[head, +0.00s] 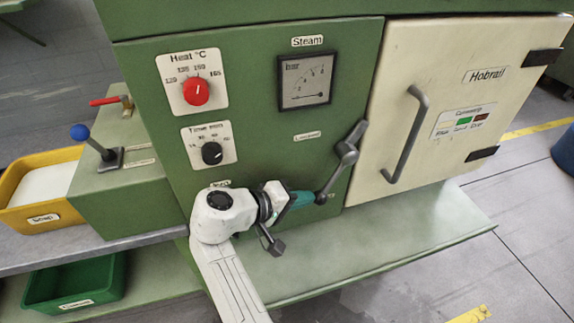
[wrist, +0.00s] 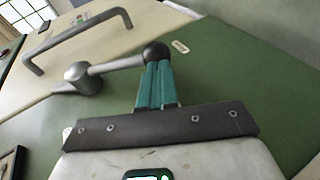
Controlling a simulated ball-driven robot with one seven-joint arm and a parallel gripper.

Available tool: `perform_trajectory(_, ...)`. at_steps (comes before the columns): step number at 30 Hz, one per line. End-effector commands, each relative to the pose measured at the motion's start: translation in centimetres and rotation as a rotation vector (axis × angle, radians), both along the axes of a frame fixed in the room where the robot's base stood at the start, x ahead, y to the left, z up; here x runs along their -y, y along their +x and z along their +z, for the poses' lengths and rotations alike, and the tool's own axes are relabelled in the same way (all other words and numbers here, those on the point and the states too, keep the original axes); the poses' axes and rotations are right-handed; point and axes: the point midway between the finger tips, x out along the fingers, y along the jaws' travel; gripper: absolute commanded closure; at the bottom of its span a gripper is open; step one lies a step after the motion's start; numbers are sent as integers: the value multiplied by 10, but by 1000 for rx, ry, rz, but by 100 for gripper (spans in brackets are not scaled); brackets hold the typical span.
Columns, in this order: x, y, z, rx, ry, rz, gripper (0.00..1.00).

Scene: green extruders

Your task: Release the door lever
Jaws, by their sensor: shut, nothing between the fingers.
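The door lever (head: 335,175) is a grey metal arm on a hub on the green panel, left of the cream door (head: 440,100). It slants down-left to a black ball knob (head: 321,198). A short stub rises up-right from the hub. My gripper (head: 310,197) has teal fingers, shut and empty, with the tips at the knob. In the wrist view the lever (wrist: 115,66) runs from its hub to the knob (wrist: 155,53), right at my fingertips (wrist: 157,66). I cannot tell whether they touch. The door looks closed.
A grey door handle (head: 408,135) stands out from the door. A red heat dial (head: 197,91), a black time dial (head: 211,153) and a steam gauge (head: 305,79) are on the panel. A blue-knobbed lever (head: 95,142) stands left. A green ledge (head: 420,225) runs below.

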Motion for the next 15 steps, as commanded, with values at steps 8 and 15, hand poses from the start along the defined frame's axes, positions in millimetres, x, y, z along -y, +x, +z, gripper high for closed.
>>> perform_trajectory(8, 18, 5, -23, 51, -176, -2, 100)
perform_trajectory(15, 26, 8, -26, 74, -256, -1, 100)
